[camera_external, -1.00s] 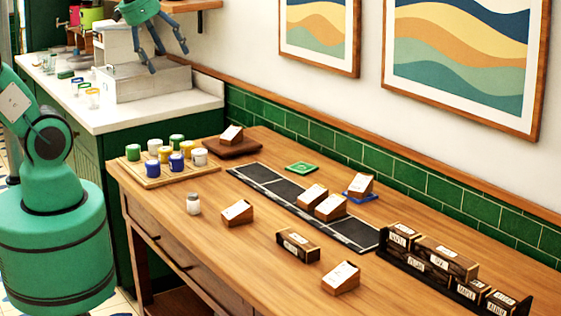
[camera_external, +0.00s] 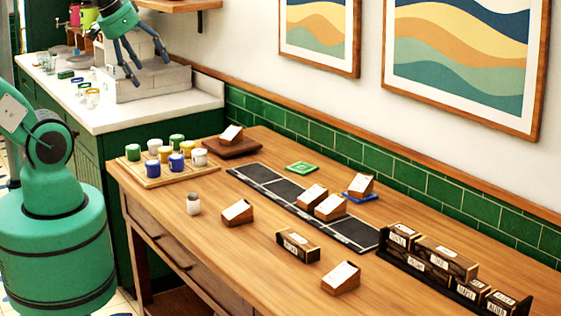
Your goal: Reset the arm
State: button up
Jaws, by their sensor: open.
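My gripper (camera_external: 146,66) shows in the external view at the upper left. It is open and empty, with its fingers spread and pointing down. It hangs in front of or above the white block-shaped machine (camera_external: 150,82) on the back counter. I cannot tell whether there is a gap between them. My green arm and base stand at the left edge, and the links between base and gripper are partly out of the picture.
The wooden table (camera_external: 240,270) holds a board of colored jars (camera_external: 165,160), a lone white jar (camera_external: 193,204), a black strip mat (camera_external: 355,232), several wooden card blocks (camera_external: 340,279) and a black rack of labeled boxes (camera_external: 450,275). A wall shelf (camera_external: 180,5) is close to my gripper.

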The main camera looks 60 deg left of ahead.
notch_tip(320, 180, down, 5)
jog(key=b, duration=0.4)
